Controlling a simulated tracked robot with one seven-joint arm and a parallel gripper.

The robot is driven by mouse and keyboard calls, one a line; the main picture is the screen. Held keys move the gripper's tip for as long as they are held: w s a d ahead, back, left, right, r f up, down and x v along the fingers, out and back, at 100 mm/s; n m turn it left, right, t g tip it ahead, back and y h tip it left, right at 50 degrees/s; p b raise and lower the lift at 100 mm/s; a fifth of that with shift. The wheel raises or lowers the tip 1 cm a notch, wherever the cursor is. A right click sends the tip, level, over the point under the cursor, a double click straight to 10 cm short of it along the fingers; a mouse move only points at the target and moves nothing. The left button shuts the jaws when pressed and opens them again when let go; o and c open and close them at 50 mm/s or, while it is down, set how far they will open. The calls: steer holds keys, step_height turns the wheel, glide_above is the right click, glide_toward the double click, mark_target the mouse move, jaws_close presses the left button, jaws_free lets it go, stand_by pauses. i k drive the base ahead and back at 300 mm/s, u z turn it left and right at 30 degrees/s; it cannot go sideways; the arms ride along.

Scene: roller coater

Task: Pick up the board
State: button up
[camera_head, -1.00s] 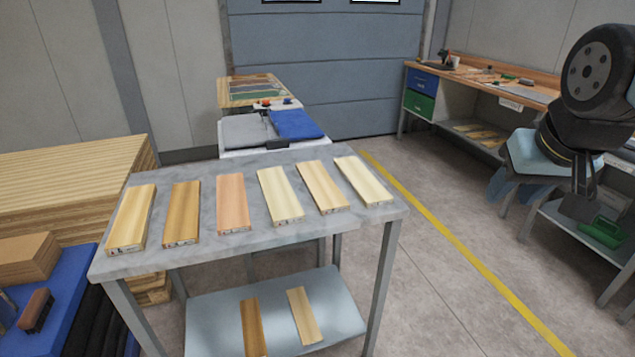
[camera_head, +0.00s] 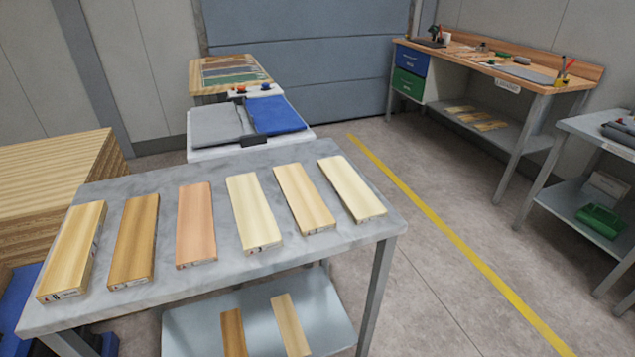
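Several wooden boards lie flat in a row on a grey table. From left to right they are a yellowish board (camera_head: 73,250), a darker brown board (camera_head: 134,240), a pinkish board (camera_head: 196,224), a pale board (camera_head: 254,211), a tan board (camera_head: 304,197) and a pale cream board (camera_head: 351,188). The boards are apart from each other, with small markings on their near ends. The pictures do not show which one is meant. My gripper is not in view.
The grey table (camera_head: 380,227) has a lower shelf (camera_head: 190,320) with two more boards. Stacked planks (camera_head: 50,180) stand at left. A cart with grey and blue cloths (camera_head: 275,115) is behind. A workbench (camera_head: 520,70) stands back right. The floor right of the table is clear.

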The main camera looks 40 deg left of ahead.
mark_target(258, 229)
steer(key=z, duration=0.65)
steer(key=k, duration=2.45)
steer(key=u, duration=1.45)
steer(key=i, duration=1)
